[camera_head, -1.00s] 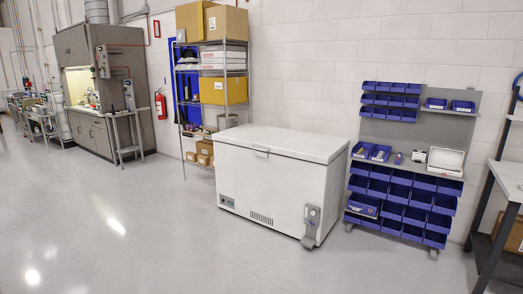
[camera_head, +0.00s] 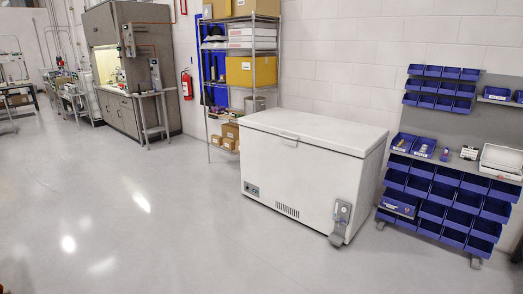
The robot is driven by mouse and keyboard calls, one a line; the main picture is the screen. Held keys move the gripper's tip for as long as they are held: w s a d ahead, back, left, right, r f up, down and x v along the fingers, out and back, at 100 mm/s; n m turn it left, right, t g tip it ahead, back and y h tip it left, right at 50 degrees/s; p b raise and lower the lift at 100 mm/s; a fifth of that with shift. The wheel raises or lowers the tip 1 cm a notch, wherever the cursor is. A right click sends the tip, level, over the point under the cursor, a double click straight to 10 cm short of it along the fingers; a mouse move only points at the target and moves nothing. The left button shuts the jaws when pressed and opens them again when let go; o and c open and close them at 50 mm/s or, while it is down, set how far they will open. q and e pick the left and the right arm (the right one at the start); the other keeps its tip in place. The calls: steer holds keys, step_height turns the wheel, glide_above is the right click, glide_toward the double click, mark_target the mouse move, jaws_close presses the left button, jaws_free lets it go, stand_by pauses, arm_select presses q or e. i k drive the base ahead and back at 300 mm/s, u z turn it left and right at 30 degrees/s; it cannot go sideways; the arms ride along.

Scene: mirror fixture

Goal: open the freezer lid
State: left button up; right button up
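A white chest freezer (camera_head: 300,182) stands on the floor against the back wall, right of the middle. Its flat white lid (camera_head: 320,132) is shut. A small handle (camera_head: 289,137) sits at the lid's front edge, left of its middle. A grey pedal-like fitting (camera_head: 340,222) is on the front near the lower right corner. Neither gripper can be made out in the head view.
A wire shelf (camera_head: 240,70) with boxes stands left of the freezer. A rack of blue bins (camera_head: 450,200) stands close on its right. A fume hood (camera_head: 132,70) and a red extinguisher (camera_head: 186,84) are further left. The floor (camera_head: 160,220) before the freezer is clear.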

mark_target(352, 138)
steer(key=u, duration=0.15)
steer(key=i, duration=2.35)
steer(key=z, duration=0.7)
steer(key=i, duration=1.9)
steer(key=z, duration=0.65)
steer(key=i, duration=0.3)
steer(key=z, duration=0.2)
